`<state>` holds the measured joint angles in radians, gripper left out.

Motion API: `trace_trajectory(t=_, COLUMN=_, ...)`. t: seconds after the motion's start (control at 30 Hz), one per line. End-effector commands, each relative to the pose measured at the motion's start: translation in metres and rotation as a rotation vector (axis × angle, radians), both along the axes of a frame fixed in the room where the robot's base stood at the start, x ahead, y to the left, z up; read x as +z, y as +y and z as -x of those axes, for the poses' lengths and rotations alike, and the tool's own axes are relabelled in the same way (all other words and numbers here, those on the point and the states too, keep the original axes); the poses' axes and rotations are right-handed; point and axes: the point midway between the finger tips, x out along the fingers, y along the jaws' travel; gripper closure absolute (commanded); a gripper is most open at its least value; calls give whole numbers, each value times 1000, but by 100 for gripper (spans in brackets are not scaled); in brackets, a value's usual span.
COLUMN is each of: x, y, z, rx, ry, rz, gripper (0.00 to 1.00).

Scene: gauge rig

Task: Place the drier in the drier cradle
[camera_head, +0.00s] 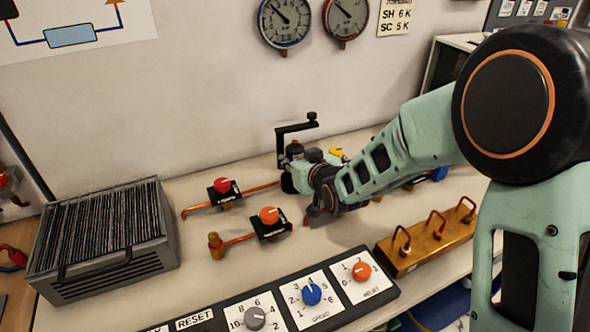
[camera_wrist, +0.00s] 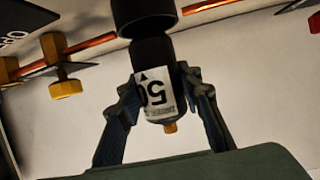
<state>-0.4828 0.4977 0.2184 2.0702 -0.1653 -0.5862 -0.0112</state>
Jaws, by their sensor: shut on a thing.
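The drier (camera_wrist: 158,92) is a dark cylinder with a white label and a brass end, seen in the wrist view. My gripper (camera_wrist: 160,78) is shut on it, with one finger on each side of the label. In the head view my gripper (camera_head: 316,208) is low over the bench, and my wrist hides the drier. A black bracket with a knob on top (camera_head: 297,128) stands just behind my gripper; it may belong to the drier cradle, but I cannot tell. A black round part (camera_wrist: 143,14) overlaps the drier's far end; whether they touch is unclear.
Copper pipes with a red-knobbed valve (camera_head: 225,187) and an orange-knobbed valve (camera_head: 270,218) lie left of my gripper. A finned condenser (camera_head: 103,240) stands at the left. A brass manifold (camera_head: 425,242) is at the right, a dial panel (camera_head: 275,312) in front.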

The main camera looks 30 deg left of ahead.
Motion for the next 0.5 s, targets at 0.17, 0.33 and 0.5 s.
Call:
trace_trajectory(t=0.17, x=-7, y=6, z=-3, rx=0, ry=-2, rz=-2, gripper=99)
trace_trajectory(t=0.33, x=-31, y=7, z=-3, rx=0, ry=1, rz=0, gripper=99)
trace_trajectory(t=0.5, x=-39, y=8, z=-4, rx=-1, ry=-3, rz=-3, gripper=99)
